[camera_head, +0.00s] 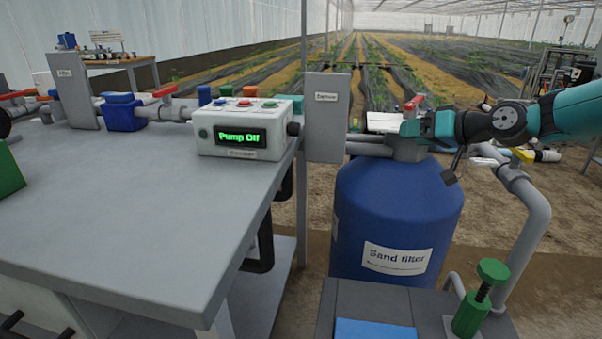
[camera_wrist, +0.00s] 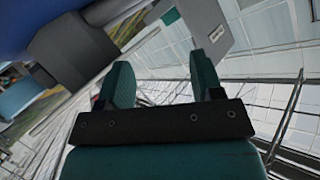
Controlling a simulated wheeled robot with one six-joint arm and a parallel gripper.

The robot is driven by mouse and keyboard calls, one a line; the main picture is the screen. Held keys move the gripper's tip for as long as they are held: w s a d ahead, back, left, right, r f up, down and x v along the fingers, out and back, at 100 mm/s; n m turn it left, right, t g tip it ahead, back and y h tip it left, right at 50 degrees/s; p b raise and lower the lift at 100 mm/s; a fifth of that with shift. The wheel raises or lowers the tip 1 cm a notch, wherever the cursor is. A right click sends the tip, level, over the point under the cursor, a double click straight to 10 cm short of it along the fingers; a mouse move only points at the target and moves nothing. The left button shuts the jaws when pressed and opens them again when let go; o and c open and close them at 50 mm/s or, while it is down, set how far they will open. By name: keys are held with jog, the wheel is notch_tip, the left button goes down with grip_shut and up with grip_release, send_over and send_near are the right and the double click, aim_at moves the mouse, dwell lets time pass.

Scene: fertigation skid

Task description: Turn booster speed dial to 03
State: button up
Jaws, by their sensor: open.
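A pale control box (camera_head: 243,130) stands on the right end of the grey bench. Its green display reads "Pump Off", and a label under it is too small to read. Coloured buttons sit on its top, and a black knob (camera_head: 293,129) sticks out of its right side. No dial marked booster speed or numbered 03 can be made out. My gripper (camera_head: 408,126) is in the air to the right of the box, above the sand filter, apart from the knob. In the wrist view its two teal fingers (camera_wrist: 163,75) are spread, with nothing between them.
An upright grey panel (camera_head: 326,117) stands between the box and my gripper. The blue sand filter (camera_head: 397,220) has a red-handled valve (camera_head: 414,102) on top, close to my gripper. A green-handled valve (camera_head: 493,270) is at lower right. The grey bench top (camera_head: 110,210) is mostly clear.

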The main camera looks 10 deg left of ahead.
jog(key=s+a+f+n+y+b, duration=0.1)
jog(key=s+a+f+y+b, duration=0.2)
jog(key=a+f+y+b, duration=0.45)
jog(key=g+y+b, duration=0.2)
send_near(299, 131)
jog(key=x, duration=0.4)
jog(key=b+x, duration=0.1)
jog(key=x, duration=0.4)
jog(key=shift+w+a+b, duration=0.25)
jog(key=shift+w+b, duration=0.05)
jog(key=shift+w, duration=0.05)
jog(key=c, duration=0.9)
